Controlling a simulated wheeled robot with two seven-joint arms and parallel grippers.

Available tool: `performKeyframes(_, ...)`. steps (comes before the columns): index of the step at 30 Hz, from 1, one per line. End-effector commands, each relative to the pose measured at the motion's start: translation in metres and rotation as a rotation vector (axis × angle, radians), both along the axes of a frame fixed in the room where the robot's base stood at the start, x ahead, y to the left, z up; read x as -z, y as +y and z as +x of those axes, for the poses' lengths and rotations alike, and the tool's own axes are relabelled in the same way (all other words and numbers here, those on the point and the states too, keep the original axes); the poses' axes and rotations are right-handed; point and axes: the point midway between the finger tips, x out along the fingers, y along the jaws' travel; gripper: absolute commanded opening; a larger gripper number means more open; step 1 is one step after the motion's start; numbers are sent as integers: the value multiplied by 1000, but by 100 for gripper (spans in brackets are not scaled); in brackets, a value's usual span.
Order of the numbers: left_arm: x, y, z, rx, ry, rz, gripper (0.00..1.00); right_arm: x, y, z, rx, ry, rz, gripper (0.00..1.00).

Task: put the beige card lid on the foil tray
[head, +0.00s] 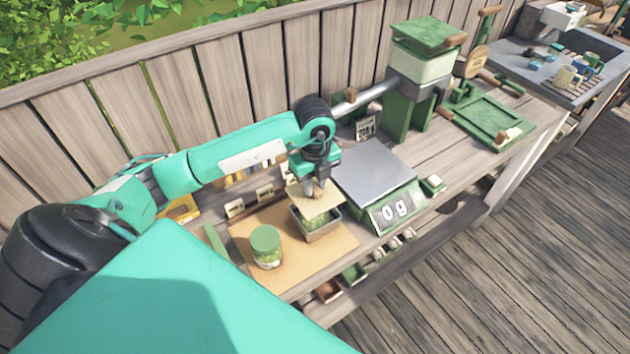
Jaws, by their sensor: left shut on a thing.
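My left gripper (315,188) is shut on the beige card lid (329,203). The lid is over the foil tray (324,237), which stands on a tan board (247,238). The lid looks tilted and covers the back part of the tray's opening; green contents show below its front edge. I cannot tell whether the lid touches the tray's rim. The gripper hides part of the lid. My right gripper is not in view.
A green-lidded jar (266,246) stands left of the tray. A scale (373,172) reading 0 g is close on the right. A green press-like stand (420,62) is at the back. The wooden fence (200,90) runs behind the bench.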

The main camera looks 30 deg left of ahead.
Motion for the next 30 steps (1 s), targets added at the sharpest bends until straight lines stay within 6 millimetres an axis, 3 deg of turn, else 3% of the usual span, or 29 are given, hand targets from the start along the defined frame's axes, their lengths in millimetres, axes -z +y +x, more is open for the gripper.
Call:
performKeyframes(8, 13, 0, 0, 0, 0, 0, 0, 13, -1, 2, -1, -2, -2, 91)
performKeyframes(21, 51, 0, 0, 0, 0, 0, 0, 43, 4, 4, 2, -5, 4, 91)
performKeyframes(30, 54, 0, 0, 0, 0, 0, 0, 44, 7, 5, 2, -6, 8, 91)
